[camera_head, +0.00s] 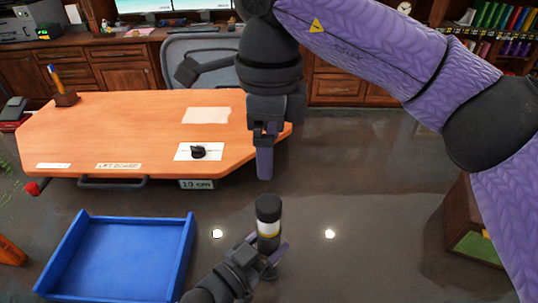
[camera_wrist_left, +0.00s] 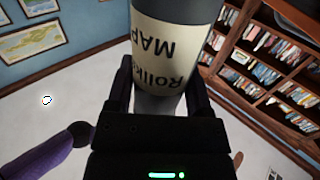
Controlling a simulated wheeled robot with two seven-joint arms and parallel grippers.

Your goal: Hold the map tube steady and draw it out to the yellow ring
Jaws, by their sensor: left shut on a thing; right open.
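The map tube (camera_head: 268,226) stands upright at the lower middle of the head view, with a dark cap, a pale band and a thin yellow ring (camera_head: 268,235) below it. In the left wrist view the tube's cream label (camera_wrist_left: 165,40) reads MAP, upside down. My left gripper (camera_head: 268,256) is shut on the tube's lower part; its fingers also show on both sides of the tube in the left wrist view (camera_wrist_left: 163,92). My right gripper (camera_head: 264,165) is open and empty, above the tube's cap and apart from it. The tube's lower end is hidden.
A blue tray (camera_head: 186,258) lies left of the tube. Behind is an orange-brown board (camera_head: 120,110) with a black knob (camera_head: 198,152) on a white card. A dark wooden box (camera_head: 462,215) stands at right.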

